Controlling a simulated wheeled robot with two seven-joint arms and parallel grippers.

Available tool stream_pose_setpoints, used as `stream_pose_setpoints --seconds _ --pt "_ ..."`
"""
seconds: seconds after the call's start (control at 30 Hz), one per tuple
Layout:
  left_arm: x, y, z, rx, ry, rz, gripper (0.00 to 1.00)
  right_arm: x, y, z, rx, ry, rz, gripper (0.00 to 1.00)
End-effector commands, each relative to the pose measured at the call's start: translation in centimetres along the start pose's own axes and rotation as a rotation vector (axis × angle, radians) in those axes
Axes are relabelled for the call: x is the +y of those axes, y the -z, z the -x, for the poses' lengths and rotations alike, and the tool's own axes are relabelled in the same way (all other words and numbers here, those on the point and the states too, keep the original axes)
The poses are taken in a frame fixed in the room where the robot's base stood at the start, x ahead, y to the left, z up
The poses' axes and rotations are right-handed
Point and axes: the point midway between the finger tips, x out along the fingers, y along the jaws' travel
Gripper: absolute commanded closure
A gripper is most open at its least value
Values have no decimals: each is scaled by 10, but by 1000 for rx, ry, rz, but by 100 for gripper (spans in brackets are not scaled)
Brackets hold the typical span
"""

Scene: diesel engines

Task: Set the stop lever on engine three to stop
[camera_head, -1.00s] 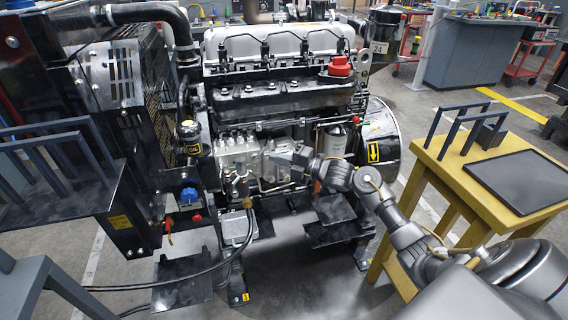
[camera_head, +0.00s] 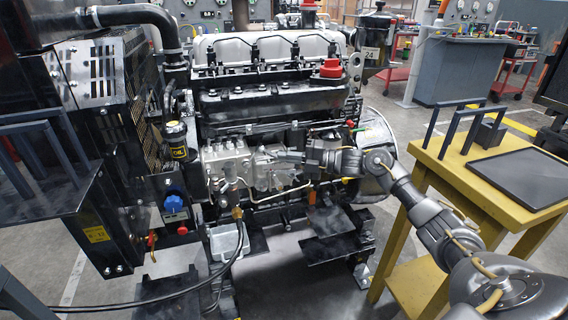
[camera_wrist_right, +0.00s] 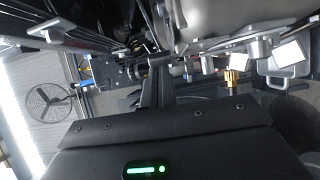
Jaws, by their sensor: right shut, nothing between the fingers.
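The diesel engine (camera_head: 270,95) stands in the middle of the head view, with a pale ribbed top cover and a red cap. The silver injection pump (camera_head: 226,163) sits on its near side. My right gripper (camera_head: 281,157) reaches in from the right and is shut and empty, its tip beside the pump's right end. In the right wrist view the shut fingers (camera_wrist_right: 159,66) point in among pipes and fittings. I cannot make out the stop lever or its position; it is small or hidden near the gripper. My left gripper is not in view.
A yellow table (camera_head: 440,178) with a black tray (camera_head: 520,178) and dark handles stands at the right, near my right arm. Black cables (camera_head: 150,296) cross the floor in front.

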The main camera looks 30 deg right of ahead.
Motion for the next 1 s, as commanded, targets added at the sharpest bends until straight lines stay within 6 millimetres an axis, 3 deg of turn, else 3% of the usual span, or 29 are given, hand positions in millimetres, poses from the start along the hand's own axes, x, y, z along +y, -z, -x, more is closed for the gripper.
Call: stream_pose_setpoints --seconds 0.67,1.0 --pt "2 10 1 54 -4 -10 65 3 -10 8 -22 -1 5 100" --pt "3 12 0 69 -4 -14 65 1 -6 49 -12 5 4 100"
